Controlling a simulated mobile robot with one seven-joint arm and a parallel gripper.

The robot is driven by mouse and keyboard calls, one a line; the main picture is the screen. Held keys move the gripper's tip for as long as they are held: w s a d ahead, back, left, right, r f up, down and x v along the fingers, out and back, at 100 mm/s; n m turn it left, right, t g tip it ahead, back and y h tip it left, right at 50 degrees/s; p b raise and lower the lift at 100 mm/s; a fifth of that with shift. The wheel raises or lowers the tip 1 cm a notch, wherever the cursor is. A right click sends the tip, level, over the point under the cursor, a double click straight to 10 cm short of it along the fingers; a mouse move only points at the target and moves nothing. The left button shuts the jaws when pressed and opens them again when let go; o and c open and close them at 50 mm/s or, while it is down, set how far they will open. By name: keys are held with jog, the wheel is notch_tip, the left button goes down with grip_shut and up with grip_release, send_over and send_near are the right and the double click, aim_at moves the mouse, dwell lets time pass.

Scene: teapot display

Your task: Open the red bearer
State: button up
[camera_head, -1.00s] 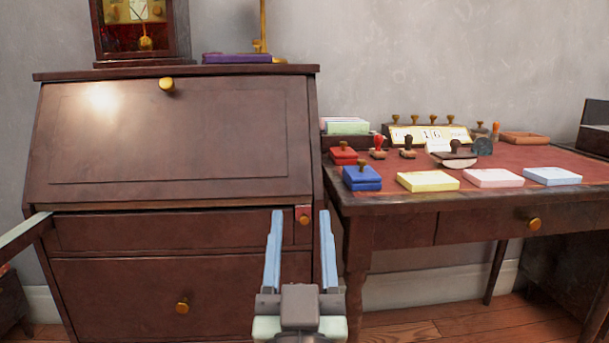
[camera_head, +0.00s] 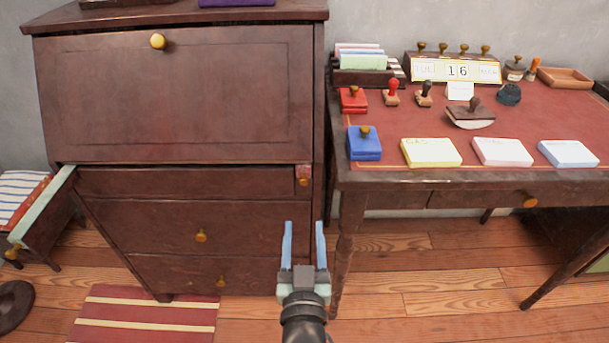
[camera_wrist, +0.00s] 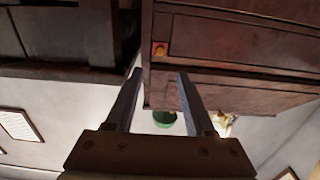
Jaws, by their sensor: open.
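The red bearer (camera_head: 303,176) is a small red-faced piece with a brass knob, at the right end of the narrow band under the dark desk's slanted lid (camera_head: 180,95). It looks flush with the desk front. It also shows in the wrist view (camera_wrist: 160,49), just beyond my fingertips and between their lines. My gripper (camera_head: 304,225) is open and empty, its two blue-grey fingers pointing toward the desk, below the bearer in the head view. In the wrist view my gripper (camera_wrist: 160,72) has nothing between its fingers. The lid is shut.
At the desk's left a pale green-edged bearer (camera_head: 45,205) sticks out. Drawers with brass knobs (camera_head: 201,236) sit below. A writing table (camera_head: 400,183) with stamps and paper pads stands close on the right. A striped rug (camera_head: 145,315) lies on the floor.

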aim_at(304, 183)
jog(key=w+b, duration=0.3)
jog(key=w, duration=0.9)
grip_shut()
dwell(1.2)
